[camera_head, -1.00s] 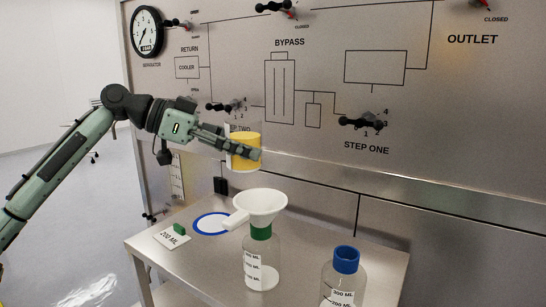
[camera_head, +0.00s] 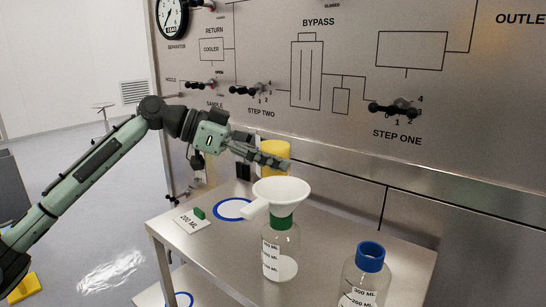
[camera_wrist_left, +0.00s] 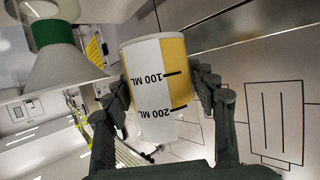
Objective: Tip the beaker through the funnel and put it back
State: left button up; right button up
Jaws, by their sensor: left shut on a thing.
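My left gripper (camera_head: 262,155) is shut on the beaker (camera_head: 276,152), which holds yellow contents, and keeps it above the steel table, just behind the funnel. In the left wrist view the beaker (camera_wrist_left: 158,90) sits between the fingers with its 100 ML and 200 ML marks showing. The white funnel (camera_head: 282,195) sits in the green-necked bottle (camera_head: 281,250) on the table. It also shows in the left wrist view (camera_wrist_left: 62,72) beside the beaker. A blue-rimmed ring mark (camera_head: 233,209) lies on the table to the left of the funnel. My right gripper is not in view.
A second bottle with a blue neck (camera_head: 368,270) stands at the front right. A 200 ML card (camera_head: 189,222) with a green piece lies at the table's left. The steel panel (camera_head: 350,120) with valve handles rises behind.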

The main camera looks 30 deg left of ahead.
aim_at(276, 143)
pick_arm(q)
jog(key=shift+s+d+r+m+t+y+b, duration=0.15)
jog(key=shift+r+m+b, duration=0.15)
jog(key=shift+r, duration=0.1)
jog(key=shift+s+d+r+m+t+y+b, duration=0.1)
jog(key=shift+s+r+m+t+y+b, duration=0.05)
jog(key=shift+r+m+b, duration=0.2)
jog(key=shift+s+d+r+m+t+b, duration=0.2)
jog(key=shift+r+m+b, duration=0.15)
jog(key=shift+r, duration=0.15)
jog(key=shift+s+d+r+m+t+b, duration=0.1)
jog(key=shift+s+r+m+t+b, duration=0.15)
jog(key=shift+r, duration=0.2)
jog(key=shift+d+r+y, duration=0.1)
jog(key=shift+r+y, duration=0.05)
jog(key=shift+y, duration=0.15)
jog(key=shift+s+d+r+m+t+b, duration=0.2)
jog(key=shift+s+r+m+t+b, duration=0.15)
jog(key=shift+m+b, duration=0.25)
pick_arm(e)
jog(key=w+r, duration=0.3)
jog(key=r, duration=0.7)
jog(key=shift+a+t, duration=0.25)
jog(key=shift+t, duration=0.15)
pick_arm(q)
jog(key=shift+f, duration=0.1)
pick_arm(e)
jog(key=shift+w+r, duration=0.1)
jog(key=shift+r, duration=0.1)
